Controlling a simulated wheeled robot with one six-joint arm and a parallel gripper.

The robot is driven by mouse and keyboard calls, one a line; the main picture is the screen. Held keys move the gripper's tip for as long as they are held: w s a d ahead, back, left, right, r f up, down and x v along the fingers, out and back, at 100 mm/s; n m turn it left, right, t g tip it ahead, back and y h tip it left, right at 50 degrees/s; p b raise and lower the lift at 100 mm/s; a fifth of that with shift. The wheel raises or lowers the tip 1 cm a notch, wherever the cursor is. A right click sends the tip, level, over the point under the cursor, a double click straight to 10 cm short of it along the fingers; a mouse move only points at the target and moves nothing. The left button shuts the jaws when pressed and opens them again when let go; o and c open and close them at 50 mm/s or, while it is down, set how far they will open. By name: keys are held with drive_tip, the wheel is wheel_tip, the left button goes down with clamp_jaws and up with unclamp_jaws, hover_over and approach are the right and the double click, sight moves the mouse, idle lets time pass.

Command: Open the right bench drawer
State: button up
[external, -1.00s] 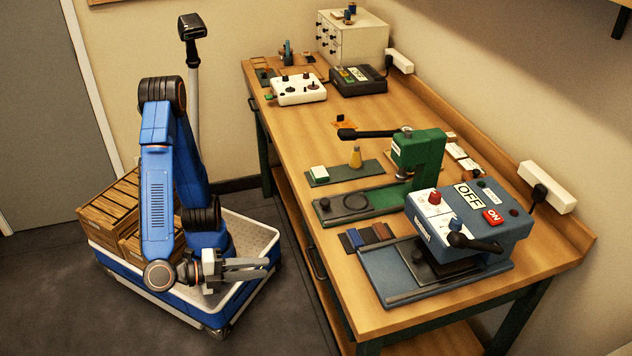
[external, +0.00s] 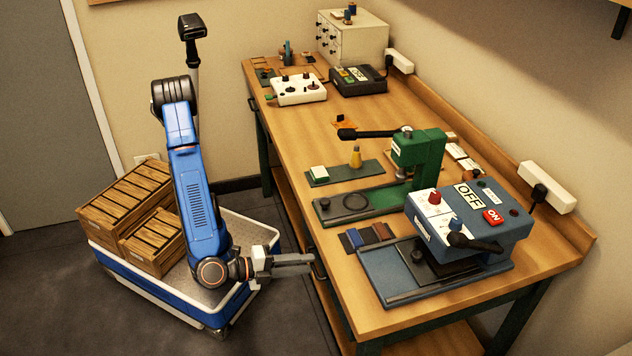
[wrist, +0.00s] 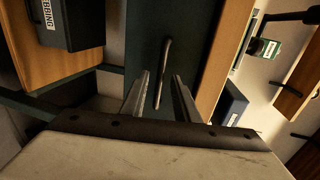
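The right bench drawer is in the near part of the bench's front edge, and its dark bar handle (external: 320,271) sits just at my fingertips in the external view. In the wrist view the dark green drawer front (wrist: 185,50) looks shut flush, with the slightly tilted bar handle (wrist: 163,75) upright in the picture. My gripper (external: 312,264) is open, also seen in the wrist view (wrist: 160,85). The handle shows between its two fingers, with a gap on each side. How deep it lies between them I cannot tell.
The wooden bench top (external: 300,190) overhangs close above my gripper. A blue press (external: 470,225) and a green press (external: 420,155) stand on it. A second drawer handle (external: 252,104) is at the far end. Wooden crates (external: 150,225) sit on my base.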

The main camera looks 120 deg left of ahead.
drive_tip(key=shift+w, duration=0.1)
drive_tip(key=shift+c, duration=0.3)
drive_tip(key=shift+a, duration=0.1)
clamp_jaws()
drive_tip(key=f+v, duration=0.2)
drive_tip(key=v, duration=1)
drive_tip(key=f+v, duration=0.3)
drive_tip(key=v, duration=1)
drive_tip(key=shift+s+d+f, duration=0.2)
drive_tip(key=shift+s+d, duration=0.4)
drive_tip(key=shift+o, duration=0.3)
unclamp_jaws()
drive_tip(key=shift+d, duration=0.1)
drive_tip(key=v, duration=1.7)
drive_tip(key=shift+s+d, duration=0.1)
drive_tip(key=shift+s, duration=0.05)
